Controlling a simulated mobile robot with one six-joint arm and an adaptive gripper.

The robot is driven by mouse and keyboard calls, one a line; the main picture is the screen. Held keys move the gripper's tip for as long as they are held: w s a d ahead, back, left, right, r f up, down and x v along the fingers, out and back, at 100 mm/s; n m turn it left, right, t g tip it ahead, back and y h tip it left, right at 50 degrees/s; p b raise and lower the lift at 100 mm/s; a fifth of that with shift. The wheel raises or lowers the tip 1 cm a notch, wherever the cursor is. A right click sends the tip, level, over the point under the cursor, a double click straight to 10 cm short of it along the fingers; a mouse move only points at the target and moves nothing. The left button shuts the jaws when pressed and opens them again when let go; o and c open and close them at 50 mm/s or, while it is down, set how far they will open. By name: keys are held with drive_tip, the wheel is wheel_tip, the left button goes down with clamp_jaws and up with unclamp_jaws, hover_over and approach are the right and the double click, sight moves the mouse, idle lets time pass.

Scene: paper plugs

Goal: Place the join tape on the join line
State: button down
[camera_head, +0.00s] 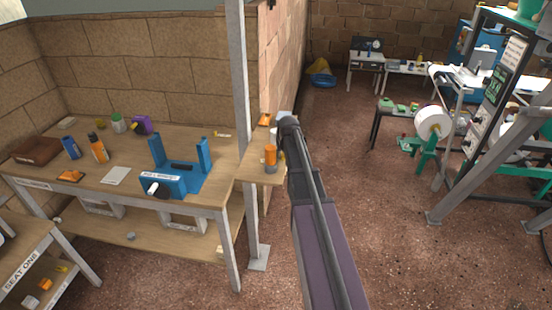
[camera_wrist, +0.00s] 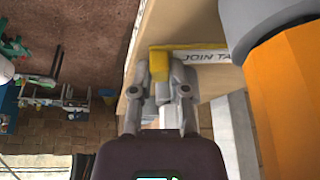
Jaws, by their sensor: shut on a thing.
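The join tape (camera_wrist: 203,58) is a white strip lettered "JOIN TA", with the rest of the lettering hidden behind the grey-and-orange bottle. It has a yellow end (camera_wrist: 159,64) and yellow edging. My gripper (camera_wrist: 160,85) is shut on the yellow end in the wrist view. The strip lies along a wooden surface; I cannot tell whether it touches it. In the head view my gripper (camera_head: 286,118) is at the small side shelf, mostly hidden by my own arm, and the tape cannot be made out there. I cannot make out the join line in either view.
An orange bottle (camera_head: 270,153) stands on the small wooden shelf (camera_head: 260,176), close beside my gripper; it looms large in the wrist view (camera_wrist: 288,95). A grey post (camera_head: 240,90) rises left of it. A workbench (camera_head: 120,150) stands left; open floor (camera_head: 385,220) lies right.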

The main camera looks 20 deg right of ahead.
drive_tip(key=shift+r, duration=0.15)
wheel_tip(320, 180, up, 18)
drive_tip(key=p, duration=1.8)
drive_tip(key=shift+f, duration=0.2)
